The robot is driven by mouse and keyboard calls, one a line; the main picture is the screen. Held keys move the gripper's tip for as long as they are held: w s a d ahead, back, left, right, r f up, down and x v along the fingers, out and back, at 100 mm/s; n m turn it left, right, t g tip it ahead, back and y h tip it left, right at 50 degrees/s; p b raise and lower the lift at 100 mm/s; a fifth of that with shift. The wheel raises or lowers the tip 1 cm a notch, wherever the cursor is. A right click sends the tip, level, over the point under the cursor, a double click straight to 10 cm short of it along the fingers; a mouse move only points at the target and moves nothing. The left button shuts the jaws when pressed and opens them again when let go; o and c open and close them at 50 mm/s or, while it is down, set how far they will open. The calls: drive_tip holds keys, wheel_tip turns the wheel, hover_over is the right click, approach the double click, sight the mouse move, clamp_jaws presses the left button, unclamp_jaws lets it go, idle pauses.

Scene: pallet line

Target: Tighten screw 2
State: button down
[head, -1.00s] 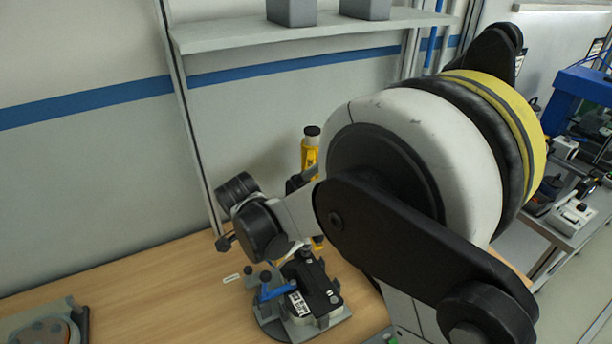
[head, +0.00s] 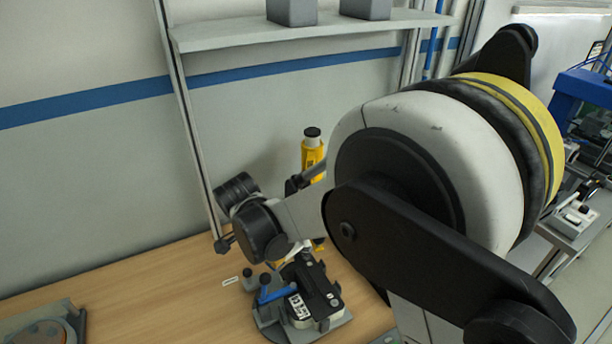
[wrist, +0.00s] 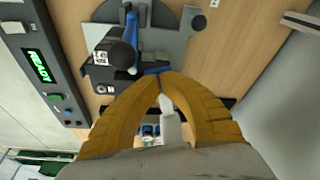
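The work fixture (head: 335,322) is a grey plate on the bench, bearing a black block (head: 318,288) with a white label and a blue clamp lever (head: 277,294). In the wrist view the grey plate (wrist: 178,45) and blue lever (wrist: 134,32) are at the top, with a black knob (wrist: 122,54) beside them. My gripper (wrist: 163,77) has two yellow fingers whose tips meet in front of the fixture. I see nothing clearly held. A pale piece (wrist: 171,125) shows between the fingers. A yellow tool with a black top (head: 313,152) stands behind my arm, partly hidden. I cannot make out screw 2.
A dark control box (wrist: 42,68) with a green READY display is at the left of the wrist view. Another grey fixture (head: 40,328) sits at the bench's lower left. A wall shelf (head: 300,35) is above.

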drive_tip(key=shift+f+b, duration=0.4)
drive_tip(key=shift+b, duration=0.8)
idle(1.2)
drive_tip(key=shift+r+p, duration=2.9)
drive_tip(key=shift+r, duration=1.65)
